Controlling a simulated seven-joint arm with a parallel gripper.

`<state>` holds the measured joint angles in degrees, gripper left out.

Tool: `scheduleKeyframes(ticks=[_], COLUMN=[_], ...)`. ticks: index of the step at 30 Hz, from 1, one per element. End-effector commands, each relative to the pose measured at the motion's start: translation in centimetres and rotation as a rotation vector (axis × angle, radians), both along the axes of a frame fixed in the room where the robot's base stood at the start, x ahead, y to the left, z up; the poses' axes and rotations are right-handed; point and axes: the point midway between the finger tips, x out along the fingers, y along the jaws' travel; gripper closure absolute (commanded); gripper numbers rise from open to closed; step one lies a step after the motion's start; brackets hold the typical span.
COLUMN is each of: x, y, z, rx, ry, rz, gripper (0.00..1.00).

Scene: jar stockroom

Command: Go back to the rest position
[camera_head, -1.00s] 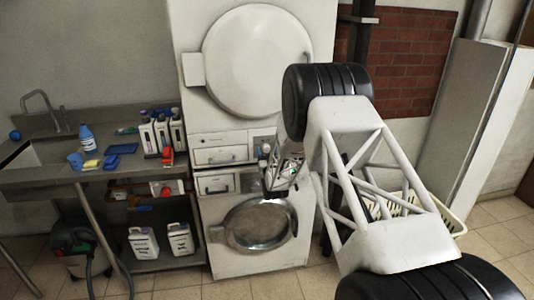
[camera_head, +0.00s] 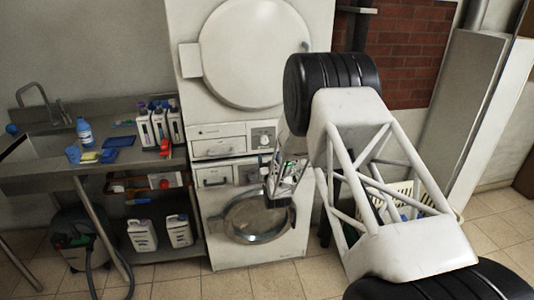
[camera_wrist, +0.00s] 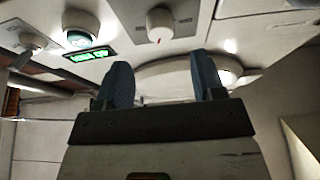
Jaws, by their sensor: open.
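My gripper (camera_wrist: 165,85) is open in the wrist view, its two blue-grey fingers apart with nothing between them. In the head view my gripper (camera_head: 276,200) hangs in front of the stacked washing machines, partly hidden by my own arm. The upper part of the lower washer (camera_head: 228,205), with its control panel, is close behind it. The wrist view shows a white panel with a round knob (camera_wrist: 160,22) and a lit green display (camera_wrist: 88,55) near the fingers.
The upper machine (camera_head: 255,60) has a large round door, shut. A counter (camera_head: 40,180) with bottles, cartons and a sink is at the left. White jugs (camera_head: 142,235) stand on the low shelf. A cream basket (camera_head: 425,195) is behind my arm at the right.

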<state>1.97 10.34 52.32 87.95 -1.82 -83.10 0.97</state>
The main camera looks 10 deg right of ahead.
Motion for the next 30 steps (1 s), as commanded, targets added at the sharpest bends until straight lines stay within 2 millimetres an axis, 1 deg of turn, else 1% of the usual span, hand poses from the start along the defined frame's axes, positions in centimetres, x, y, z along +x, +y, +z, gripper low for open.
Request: scheduleKeyframes(ticks=[4,12,17,20,23,26,30], x=[-0.4,-0.4,-0.4,-0.4,-0.5,-0.9,-2.0], y=[0.0,0.0,0.0,0.0,0.1,0.2,0.3], z=[-0.1,-0.1,0.4,1.2,2.8,4.7,7.7], rx=[0.0,0.0,0.0,0.0,0.0,0.0,0.001], ry=[-0.001,0.0,0.012,0.038,0.08,0.143,0.253], rz=[0.0,0.0,0.0,-0.001,-0.001,-0.002,-0.004], gripper=[0.38,0.38,0.38,0.38,0.38,0.38,0.38])
